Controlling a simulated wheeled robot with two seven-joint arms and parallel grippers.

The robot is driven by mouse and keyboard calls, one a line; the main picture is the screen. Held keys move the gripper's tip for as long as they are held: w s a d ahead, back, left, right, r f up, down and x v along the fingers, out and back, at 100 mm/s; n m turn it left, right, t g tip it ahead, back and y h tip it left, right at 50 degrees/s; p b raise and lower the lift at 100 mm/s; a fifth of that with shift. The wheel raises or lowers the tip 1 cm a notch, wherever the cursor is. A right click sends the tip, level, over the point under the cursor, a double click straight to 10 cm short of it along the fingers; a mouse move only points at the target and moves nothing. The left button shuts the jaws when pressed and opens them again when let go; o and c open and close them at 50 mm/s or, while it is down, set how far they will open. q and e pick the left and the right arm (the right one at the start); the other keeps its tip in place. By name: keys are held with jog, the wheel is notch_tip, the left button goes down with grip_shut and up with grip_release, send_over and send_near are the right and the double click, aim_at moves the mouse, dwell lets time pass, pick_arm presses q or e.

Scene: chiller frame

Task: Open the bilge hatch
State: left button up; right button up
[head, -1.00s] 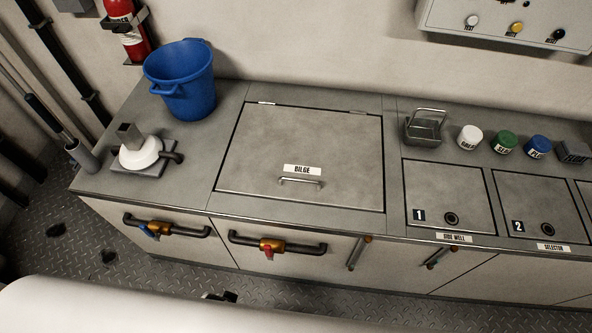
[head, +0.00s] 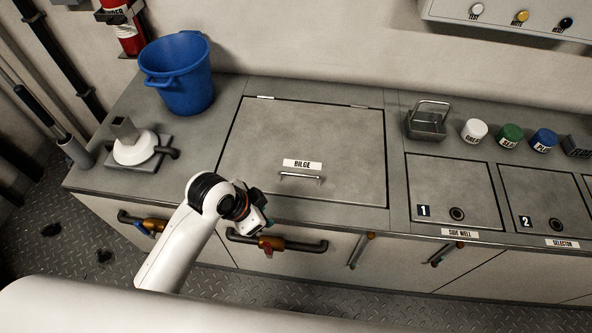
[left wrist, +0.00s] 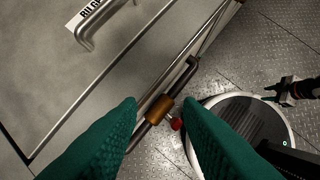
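The bilge hatch (head: 260,140) is a large grey square lid, lying shut and flush in the grey counter. Its bar handle (head: 300,178) is near the front edge, under the BILGE label (head: 303,164). My left gripper (head: 265,219) is at the counter's front edge, in front of and left of the handle. In the left wrist view its teal fingers (left wrist: 160,103) are apart with nothing between them. The hatch handle shows there at the upper left (left wrist: 88,35), away from the fingers. A dark shape at that view's right edge may be my right gripper; its fingers are unclear.
Pipes with an orange-bodied, red-handled valve (head: 270,243) run along the counter front, close below my left gripper. A blue bucket (head: 180,80) and white-domed fitting (head: 134,150) stand left. A metal caddy (head: 426,122) and several jars stand right. The hatch top is clear.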

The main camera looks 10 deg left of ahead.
pick_arm(q)
jog(key=w+d+r+m, duration=0.2)
jog(key=w+r+m, duration=0.25)
jog(key=w, duration=0.35)
jog(key=m+g+h, duration=0.1)
jog(key=m, duration=0.3)
send_near(300, 174)
jog(key=b+x, duration=0.1)
jog(key=x, duration=0.6)
jog(key=shift+d+f, duration=0.1)
jog(key=shift+f, duration=0.2)
jog(key=shift+c, duration=0.4)
grip_shut()
